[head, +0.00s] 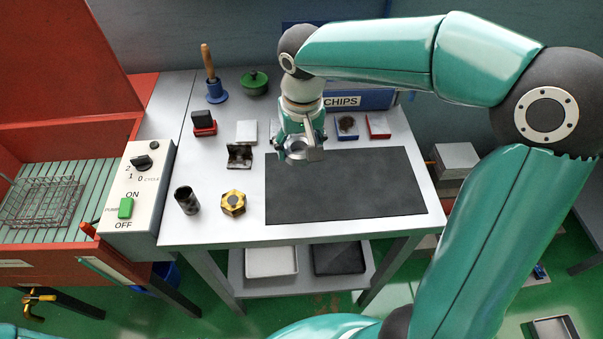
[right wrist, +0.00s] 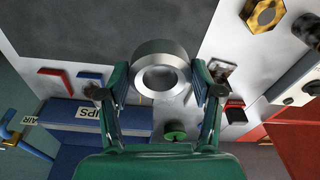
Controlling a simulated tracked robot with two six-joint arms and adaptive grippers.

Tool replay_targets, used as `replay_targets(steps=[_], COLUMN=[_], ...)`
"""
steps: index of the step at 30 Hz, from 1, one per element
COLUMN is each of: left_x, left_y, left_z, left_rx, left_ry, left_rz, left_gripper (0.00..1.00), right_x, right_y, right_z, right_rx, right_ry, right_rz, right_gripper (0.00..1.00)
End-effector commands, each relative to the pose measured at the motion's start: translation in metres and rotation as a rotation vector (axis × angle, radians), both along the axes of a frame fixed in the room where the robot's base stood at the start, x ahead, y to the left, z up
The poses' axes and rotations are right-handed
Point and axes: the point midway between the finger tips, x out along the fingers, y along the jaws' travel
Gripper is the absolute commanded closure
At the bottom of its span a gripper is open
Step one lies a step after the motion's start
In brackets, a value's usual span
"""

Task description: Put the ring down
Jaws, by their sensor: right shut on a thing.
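A grey metal ring (right wrist: 163,49) with a round hole sits between the two fingers of my right gripper (right wrist: 160,78) in the right wrist view. In the head view my right gripper (head: 301,138) points down, shut on the ring (head: 296,155), at the back edge of the dark mat (head: 345,190), left of its middle. The ring appears held above the cart top; the exact gap is hard to tell. My left gripper is not in view.
The mat is bare. To its left stand a yellow hex nut (head: 233,203), a dark cup (head: 187,201) and a small dark V-shaped block (head: 239,156). Behind are a blue CHIPS bin (head: 365,98) and a red tray (head: 378,125). A control box (head: 135,200) is at the left.

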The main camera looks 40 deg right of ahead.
Motion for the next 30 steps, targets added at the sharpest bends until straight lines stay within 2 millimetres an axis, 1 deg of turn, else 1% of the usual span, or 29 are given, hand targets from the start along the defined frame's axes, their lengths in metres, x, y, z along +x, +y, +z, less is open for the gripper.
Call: replay_targets(steps=[1,3,6,13,19,22,30], left_x=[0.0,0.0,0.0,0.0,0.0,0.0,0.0], left_y=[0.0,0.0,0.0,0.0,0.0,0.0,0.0], left_z=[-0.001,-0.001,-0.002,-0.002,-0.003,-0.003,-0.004], left_rx=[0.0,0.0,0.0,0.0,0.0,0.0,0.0], left_ry=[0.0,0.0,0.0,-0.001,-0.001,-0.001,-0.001], left_rz=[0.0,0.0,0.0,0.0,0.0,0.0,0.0], left_gripper=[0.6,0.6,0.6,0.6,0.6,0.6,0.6], right_x=[-0.001,0.0,0.001,0.002,0.002,0.002,0.003], right_y=[0.0,0.001,0.002,0.003,0.003,0.003,0.003], right_z=[-0.014,-0.029,-0.045,-0.061,-0.09,-0.097,-0.098], right_rx=[0.0,-0.001,0.001,0.0,-0.001,0.001,0.0], right_ry=[0.004,0.005,0.001,-0.001,0.001,0.0,-0.003], right_rz=[0.0,0.003,0.004,0.007,0.008,0.008,0.008], right_gripper=[0.92,0.92,0.92,0.92,0.92,0.92,0.92])
